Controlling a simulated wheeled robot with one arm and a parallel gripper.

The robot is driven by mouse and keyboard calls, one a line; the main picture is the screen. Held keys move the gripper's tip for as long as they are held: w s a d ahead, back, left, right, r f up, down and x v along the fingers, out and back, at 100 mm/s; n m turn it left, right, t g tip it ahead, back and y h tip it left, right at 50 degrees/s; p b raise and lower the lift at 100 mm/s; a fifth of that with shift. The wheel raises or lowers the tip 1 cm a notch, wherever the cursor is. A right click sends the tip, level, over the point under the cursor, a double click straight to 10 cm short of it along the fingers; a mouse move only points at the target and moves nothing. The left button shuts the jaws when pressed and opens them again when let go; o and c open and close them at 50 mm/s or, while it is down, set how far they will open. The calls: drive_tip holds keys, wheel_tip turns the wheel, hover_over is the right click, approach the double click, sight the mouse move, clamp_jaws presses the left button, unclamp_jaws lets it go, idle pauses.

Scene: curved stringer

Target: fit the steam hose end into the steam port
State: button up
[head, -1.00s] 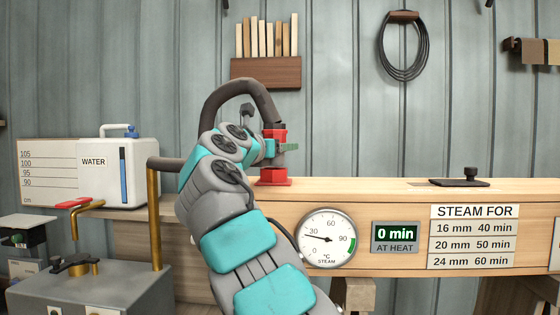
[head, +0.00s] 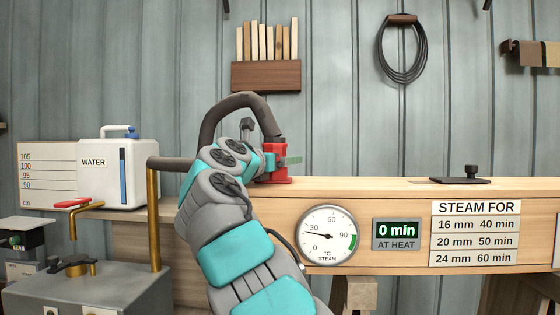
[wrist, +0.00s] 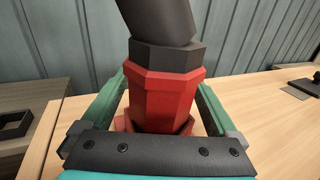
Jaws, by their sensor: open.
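The steam hose end (wrist: 165,92) is red with a dark collar. It stands upright on the steam port (wrist: 124,124), a red flanged fitting on top of the wooden steam box. The hose end also shows in the head view (head: 275,148), low against the port (head: 274,180); I see no clear gap between them. The dark hose (head: 236,101) arches from it back to the left. My gripper (wrist: 163,88) is open, its green fingers on either side of the hose end. In the head view my gripper (head: 286,161) is partly hidden behind my arm. The inside of the joint is hidden.
The wooden steam box (head: 390,198) carries a round gauge (head: 327,235) and a display (head: 397,233) on its front. A black clamp-like piece (head: 463,176) lies on its top at right. A water tank (head: 118,173) and brass pipe (head: 154,220) stand at left.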

drive_tip(key=shift+r, duration=0.15)
drive_tip(key=shift+s+a, duration=0.1)
drive_tip(key=shift+s, duration=0.15)
drive_tip(key=v, duration=1.1)
drive_tip(key=shift+s+a, duration=0.1)
drive_tip(key=shift+s, duration=0.1)
